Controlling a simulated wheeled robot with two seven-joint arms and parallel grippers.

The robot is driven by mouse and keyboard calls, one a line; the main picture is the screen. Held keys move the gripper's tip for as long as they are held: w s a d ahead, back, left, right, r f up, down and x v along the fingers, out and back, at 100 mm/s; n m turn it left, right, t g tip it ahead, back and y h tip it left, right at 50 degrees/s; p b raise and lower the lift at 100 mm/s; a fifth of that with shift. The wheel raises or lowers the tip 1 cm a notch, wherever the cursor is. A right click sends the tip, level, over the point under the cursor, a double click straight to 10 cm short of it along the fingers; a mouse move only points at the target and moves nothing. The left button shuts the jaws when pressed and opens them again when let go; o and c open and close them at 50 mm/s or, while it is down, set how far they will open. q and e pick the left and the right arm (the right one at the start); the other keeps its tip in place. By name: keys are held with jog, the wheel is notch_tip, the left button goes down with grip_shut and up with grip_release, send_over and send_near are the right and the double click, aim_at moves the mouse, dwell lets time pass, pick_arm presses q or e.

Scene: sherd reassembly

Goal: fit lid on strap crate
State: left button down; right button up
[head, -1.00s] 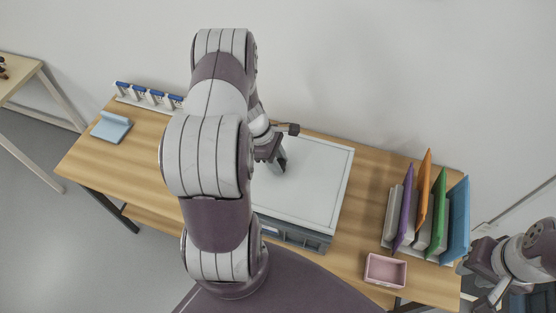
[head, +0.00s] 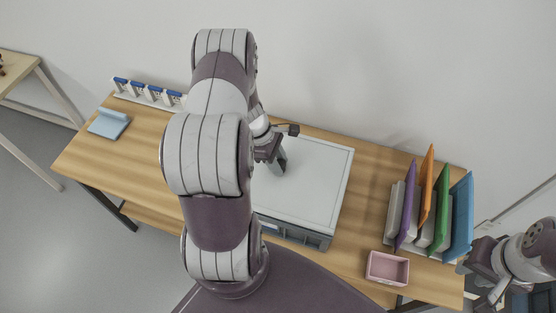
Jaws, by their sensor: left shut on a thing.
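The lid (head: 315,180) is a flat pale grey-white panel with a raised edge. It lies over the grey crate (head: 300,236), whose front wall shows below the lid's near edge. My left arm hides the left part of both. My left gripper (head: 281,163) is over the lid, pointing down, shut on it; the exact grip point is hard to see. Whether the lid sits flush all round cannot be told. No strap can be made out. My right gripper (head: 494,296) is at the lower right, off the table's right end and away from the crate; its opening is unclear.
A rack with colourful upright folders (head: 434,205) stands on the right of the wooden table (head: 155,150). A pink tray (head: 388,268) is at the front right. A light blue object (head: 108,124) and a row of blue-topped items (head: 148,92) are at the left. A wall runs behind.

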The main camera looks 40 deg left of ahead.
pick_arm(q)
jog(key=shift+f, duration=0.15)
dwell(0.5)
jog(key=shift+f+b, duration=0.65)
jog(key=c, duration=0.7)
grip_release()
jog(key=shift+o, duration=0.2)
jog(key=shift+r, duration=0.1)
jog(key=b+v, duration=0.1)
jog(key=v, duration=1.1)
jog(key=shift+a+r+b, duration=0.15)
jog(key=shift+r+b, duration=0.1)
jog(key=shift+b, duration=0.1)
